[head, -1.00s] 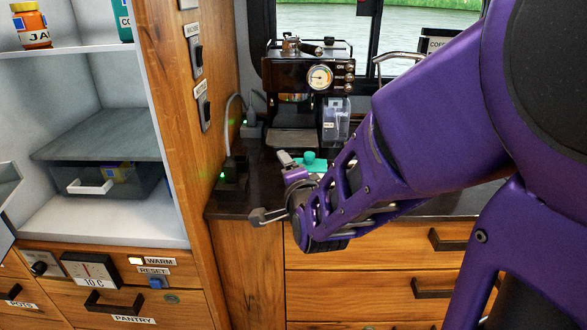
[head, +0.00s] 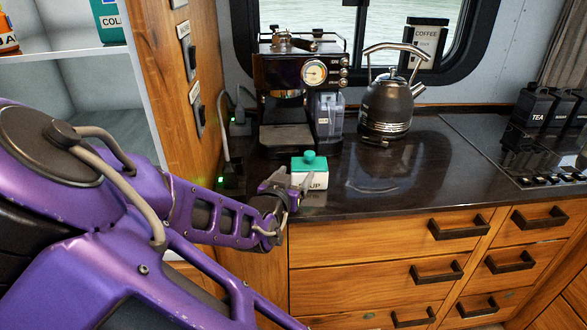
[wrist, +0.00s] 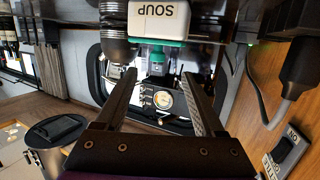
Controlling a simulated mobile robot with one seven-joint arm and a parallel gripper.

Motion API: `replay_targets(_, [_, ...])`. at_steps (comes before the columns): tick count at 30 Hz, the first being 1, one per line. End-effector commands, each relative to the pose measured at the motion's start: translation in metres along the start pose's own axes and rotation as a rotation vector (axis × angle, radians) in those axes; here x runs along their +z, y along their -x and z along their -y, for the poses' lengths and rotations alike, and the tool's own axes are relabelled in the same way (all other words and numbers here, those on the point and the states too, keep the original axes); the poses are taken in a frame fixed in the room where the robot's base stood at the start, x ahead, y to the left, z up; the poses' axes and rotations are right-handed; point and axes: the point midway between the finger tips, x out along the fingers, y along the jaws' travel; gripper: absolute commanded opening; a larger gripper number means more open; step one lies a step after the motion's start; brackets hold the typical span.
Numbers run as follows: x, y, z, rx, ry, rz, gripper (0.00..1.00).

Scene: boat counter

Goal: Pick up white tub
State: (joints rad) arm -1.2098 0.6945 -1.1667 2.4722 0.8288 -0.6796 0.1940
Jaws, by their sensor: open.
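The white tub (head: 309,181) with a green lid stands upright on the dark counter near its front edge, in front of the coffee machine. My gripper (head: 283,184) is just left of the tub in the head view, at about its height, and covers part of its left side. In the wrist view, which is upside down, the tub (wrist: 157,22) shows its SOUP label and lies beyond the open fingertips of my gripper (wrist: 161,78). The space between the fingers is empty.
The coffee machine (head: 300,78) stands behind the tub, with a clear water tank (head: 329,117). A dark kettle (head: 387,105) stands at the right rear. A wooden wall with switches (head: 190,75) bounds the left. The counter right of the tub is clear up to the hob (head: 520,160).

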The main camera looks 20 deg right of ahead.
Motion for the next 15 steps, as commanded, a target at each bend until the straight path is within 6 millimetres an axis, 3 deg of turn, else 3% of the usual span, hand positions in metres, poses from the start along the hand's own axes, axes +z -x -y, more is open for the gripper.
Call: replay_targets(15, [0.001,-0.089,-0.001,0.001,-0.001,0.0,0.71])
